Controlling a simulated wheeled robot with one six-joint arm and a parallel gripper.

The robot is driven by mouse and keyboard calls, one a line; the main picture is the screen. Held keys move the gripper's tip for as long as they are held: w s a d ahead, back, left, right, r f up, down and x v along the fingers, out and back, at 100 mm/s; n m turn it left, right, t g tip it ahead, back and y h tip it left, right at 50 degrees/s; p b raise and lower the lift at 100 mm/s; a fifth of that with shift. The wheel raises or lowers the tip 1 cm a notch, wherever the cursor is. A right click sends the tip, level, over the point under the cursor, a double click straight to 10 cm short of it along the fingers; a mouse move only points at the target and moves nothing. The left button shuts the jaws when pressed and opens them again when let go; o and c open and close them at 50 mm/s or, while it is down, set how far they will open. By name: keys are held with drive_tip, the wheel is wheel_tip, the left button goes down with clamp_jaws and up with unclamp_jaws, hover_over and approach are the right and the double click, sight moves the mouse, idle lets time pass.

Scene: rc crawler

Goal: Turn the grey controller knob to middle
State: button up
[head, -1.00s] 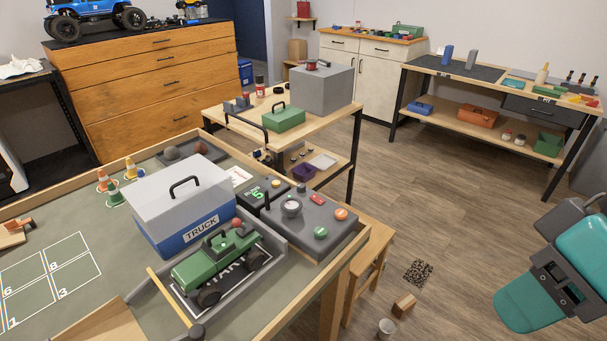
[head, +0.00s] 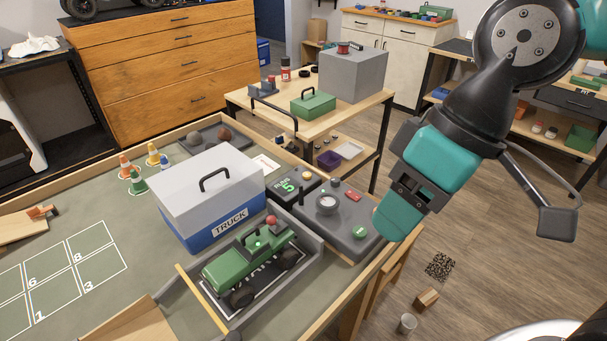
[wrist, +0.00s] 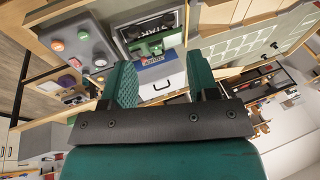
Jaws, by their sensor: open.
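The grey controller box (head: 345,232) sits at the table's right corner, right of the green truck (head: 250,255). Its round grey knob (head: 327,204) has a pale top; its exact setting is too small to read. A red switch (head: 353,196) and a green button (head: 359,232) are beside it. My gripper (head: 396,218) hangs right of the controller, apart from the knob, and covers part of the box's right side. In the wrist view my gripper (wrist: 161,76) has its two teal fingers spread with nothing between them; the controller (wrist: 76,35) is at upper left.
The grey-lidded blue TRUCK box (head: 205,190) stands left of the controller. A small display box (head: 290,187) showing a green 5 is behind it. A wooden cart (head: 375,100) with a green toolbox (head: 313,104) stands beyond.

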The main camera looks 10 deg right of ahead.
drive_tip(key=w+n+h, duration=0.1)
drive_tip(key=w+n, duration=0.1)
drive_tip(key=w, duration=0.8)
drive_tip(key=n+h, duration=0.3)
drive_tip(key=n, duration=0.5)
hover_over(336, 179)
wheel_tip(336, 179, down, 12)
drive_tip(key=shift+m+t, duration=0.3)
wheel_tip(336, 179, down, 16)
drive_tip(key=p, duration=0.3)
drive_tip(key=shift+s, duration=0.1)
drive_tip(key=shift+r, duration=0.1)
drive_tip(key=c, duration=0.9)
